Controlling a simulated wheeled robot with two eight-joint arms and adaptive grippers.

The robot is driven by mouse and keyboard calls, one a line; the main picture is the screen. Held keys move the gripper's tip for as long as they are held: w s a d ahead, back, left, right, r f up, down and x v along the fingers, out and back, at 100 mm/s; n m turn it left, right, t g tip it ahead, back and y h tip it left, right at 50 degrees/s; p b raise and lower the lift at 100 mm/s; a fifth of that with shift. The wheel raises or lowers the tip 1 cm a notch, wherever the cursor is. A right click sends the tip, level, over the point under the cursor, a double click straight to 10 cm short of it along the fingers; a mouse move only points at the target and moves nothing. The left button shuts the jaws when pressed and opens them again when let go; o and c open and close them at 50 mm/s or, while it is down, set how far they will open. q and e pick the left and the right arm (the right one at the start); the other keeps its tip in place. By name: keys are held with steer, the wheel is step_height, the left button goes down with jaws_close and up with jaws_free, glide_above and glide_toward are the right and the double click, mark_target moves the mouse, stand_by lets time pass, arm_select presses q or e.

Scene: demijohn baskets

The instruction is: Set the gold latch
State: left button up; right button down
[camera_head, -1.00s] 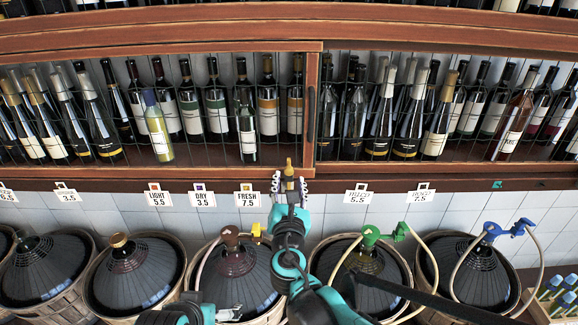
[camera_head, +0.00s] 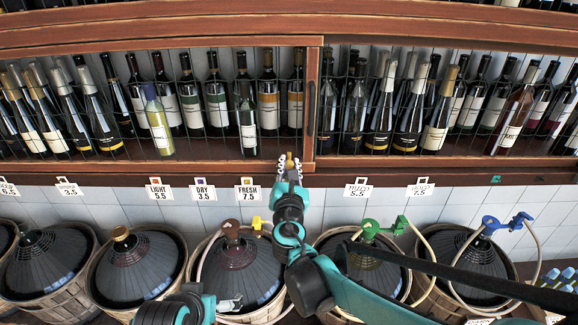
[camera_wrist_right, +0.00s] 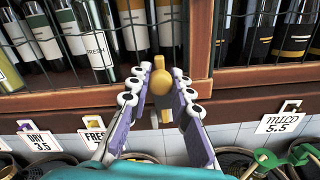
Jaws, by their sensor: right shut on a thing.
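The gold latch (camera_head: 290,161) sits at the lower edge of the wooden cabinet front, by the post between the left and right shelf sections. In the right wrist view the latch (camera_wrist_right: 160,82) shows a rounded knob on top and stands about upright between the fingers. My right gripper (camera_head: 289,168) is shut on the latch, with the pads (camera_wrist_right: 158,100) on its two sides. The latch's lower part and mounting are partly hidden by the gripper. My left gripper (camera_head: 231,304) shows only partly at the bottom, low over a demijohn; its fingers are unclear.
Wine bottles (camera_head: 217,100) stand behind wire mesh in the cabinet. Price tags (camera_head: 247,193) hang below it. Demijohns in baskets (camera_head: 142,262) line the floor, several with taps and hoses (camera_head: 370,228).

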mark_target(289, 144)
step_height(289, 144, up, 4)
steer(key=shift+f+p, duration=0.15)
steer(key=shift+p, duration=0.8)
steer(key=shift+w+f, duration=0.1)
steer(key=c, duration=1.3)
jaws_free()
steer(key=shift+c, duration=0.2)
steer(key=s, duration=1.2)
